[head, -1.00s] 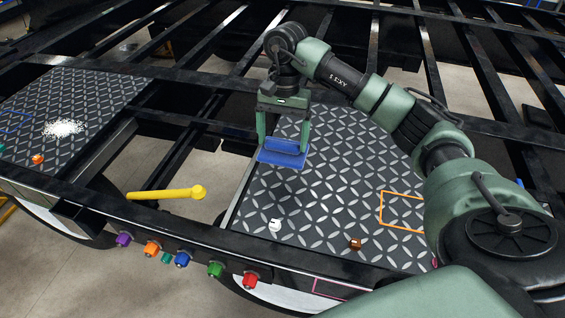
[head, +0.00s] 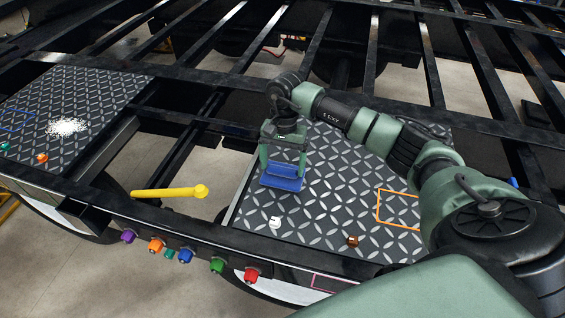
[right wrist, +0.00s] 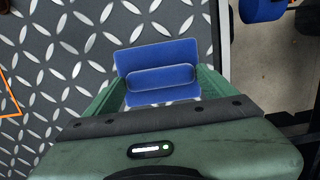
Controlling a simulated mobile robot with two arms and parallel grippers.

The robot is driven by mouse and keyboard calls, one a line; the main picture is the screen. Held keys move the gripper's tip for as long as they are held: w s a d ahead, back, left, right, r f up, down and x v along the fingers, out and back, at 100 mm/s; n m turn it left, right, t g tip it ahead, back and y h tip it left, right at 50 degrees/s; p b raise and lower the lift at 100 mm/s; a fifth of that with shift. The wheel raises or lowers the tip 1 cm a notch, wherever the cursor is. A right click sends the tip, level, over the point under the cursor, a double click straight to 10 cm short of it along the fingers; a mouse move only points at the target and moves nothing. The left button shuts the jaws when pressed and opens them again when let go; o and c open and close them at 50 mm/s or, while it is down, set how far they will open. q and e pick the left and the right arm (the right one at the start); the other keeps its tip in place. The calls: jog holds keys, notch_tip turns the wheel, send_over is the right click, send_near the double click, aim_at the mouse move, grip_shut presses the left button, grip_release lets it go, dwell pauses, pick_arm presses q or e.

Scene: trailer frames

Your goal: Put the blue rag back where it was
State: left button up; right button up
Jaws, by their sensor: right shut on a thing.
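A blue outline (head: 16,121) marks the left panel (head: 95,90), partly cut off by the picture's edge. An orange outline (head: 380,208) marks the right panel's right side. My left gripper is not in view.
White granules (head: 67,127) lie on the left panel. A white piece (head: 275,222) and a brown piece (head: 352,240) lie on the right panel. Coloured knobs, including a red one (head: 251,275), line the front rail.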

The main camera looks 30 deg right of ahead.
jog(key=o, duration=1)
jog(key=shift+o, duration=0.2)
notch_tip(320, 180, up, 12)
jog(key=d+b, duration=0.1)
jog(key=b, duration=0.2)
jog(key=shift+w, duration=0.45)
